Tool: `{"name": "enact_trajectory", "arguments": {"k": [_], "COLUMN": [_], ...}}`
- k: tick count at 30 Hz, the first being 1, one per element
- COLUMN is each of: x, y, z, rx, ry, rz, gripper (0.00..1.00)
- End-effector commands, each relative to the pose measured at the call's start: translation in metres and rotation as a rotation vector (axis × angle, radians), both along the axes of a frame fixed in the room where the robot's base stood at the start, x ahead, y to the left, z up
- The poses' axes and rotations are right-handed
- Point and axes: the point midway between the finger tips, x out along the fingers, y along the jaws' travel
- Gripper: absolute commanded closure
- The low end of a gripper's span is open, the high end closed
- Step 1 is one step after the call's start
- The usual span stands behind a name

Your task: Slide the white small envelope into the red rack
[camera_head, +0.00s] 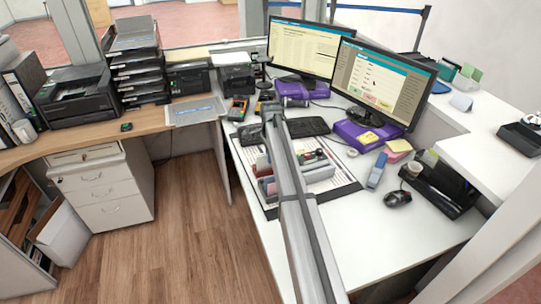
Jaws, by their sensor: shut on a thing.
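My arm (297,210) rises from the bottom edge across the white desk to a dark joint near the keyboard. My gripper's fingers do not show; the arm seems to cover them. Small desk racks stand on both sides of the arm, on a dark-edged printed mat. A red rack part (268,187) shows just left of the arm, partly covered by it. I cannot make out the white small envelope or whether it is in any rack.
Two monitors (382,78) stand behind on purple bases, with a keyboard (307,127) before them. A black mouse (397,199), a blue stapler-like item (377,170) and a black organizer (440,190) are at right. The front right of the desk is clear.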

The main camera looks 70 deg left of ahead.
Motion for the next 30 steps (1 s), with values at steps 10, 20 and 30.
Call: {"name": "enact_trajectory", "arguments": {"k": [10, 20, 30], "x": [0.0000, 0.0000, 0.0000], "y": [0.0000, 0.0001, 0.0001], "z": [-0.0069, -0.0094, -0.0095], "rx": [0.000, 0.001, 0.000], "ry": [0.000, 0.000, 0.000], "rz": [0.000, 0.000, 0.000], "gripper": [1.00, 1.00, 0.68]}}
